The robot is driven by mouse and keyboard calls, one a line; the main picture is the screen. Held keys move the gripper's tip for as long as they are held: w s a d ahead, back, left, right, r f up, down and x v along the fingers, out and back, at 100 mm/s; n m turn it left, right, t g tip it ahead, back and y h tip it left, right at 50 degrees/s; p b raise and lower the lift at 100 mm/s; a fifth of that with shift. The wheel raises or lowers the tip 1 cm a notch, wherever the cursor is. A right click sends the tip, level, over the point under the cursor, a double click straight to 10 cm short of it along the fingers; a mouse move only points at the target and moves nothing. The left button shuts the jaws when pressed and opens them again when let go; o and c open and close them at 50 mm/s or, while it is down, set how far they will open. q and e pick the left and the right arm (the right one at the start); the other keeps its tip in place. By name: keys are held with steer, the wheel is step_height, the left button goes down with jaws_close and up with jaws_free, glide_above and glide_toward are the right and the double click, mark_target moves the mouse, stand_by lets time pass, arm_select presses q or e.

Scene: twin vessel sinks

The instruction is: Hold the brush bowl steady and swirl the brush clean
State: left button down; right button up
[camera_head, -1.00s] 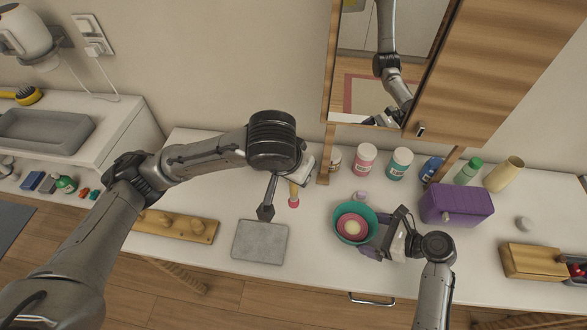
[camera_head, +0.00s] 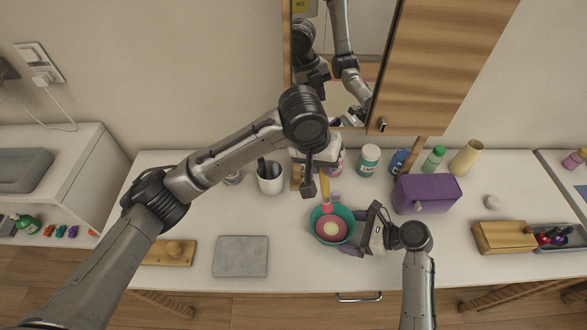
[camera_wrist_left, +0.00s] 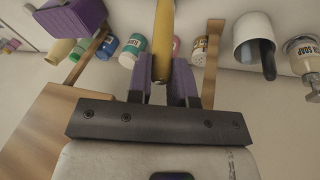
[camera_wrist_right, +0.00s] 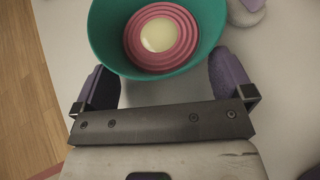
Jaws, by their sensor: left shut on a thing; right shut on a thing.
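The brush bowl (camera_head: 316,224) is teal, with a ridged pink inside and a cream centre. It stands on the white counter and also shows in the right wrist view (camera_wrist_right: 101,40). My right gripper (camera_head: 357,234) is at its right side, with its purple fingers shut on the bowl. The brush (camera_head: 325,186) has a yellow handle and a pink lower end. My left gripper (camera_head: 322,168) is shut on its handle, which also shows in the left wrist view (camera_wrist_left: 163,40). The pink end is at the bowl's far rim in the head view; I cannot tell whether it touches.
A white cup (camera_head: 271,180), a teal jar (camera_head: 368,160) and other bottles stand behind the bowl. A purple box (camera_head: 428,193) is to the right. A grey mat (camera_head: 240,256) and a wooden peg board (camera_head: 168,252) lie to the left.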

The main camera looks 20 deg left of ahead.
arm_select(q)
steer(key=x, duration=0.8)
steer(key=shift+s+f+h, duration=0.3)
steer(key=shift+f, duration=0.2)
steer(key=shift+f, duration=0.8)
stand_by(1.1)
steer(key=shift+w, duration=0.1)
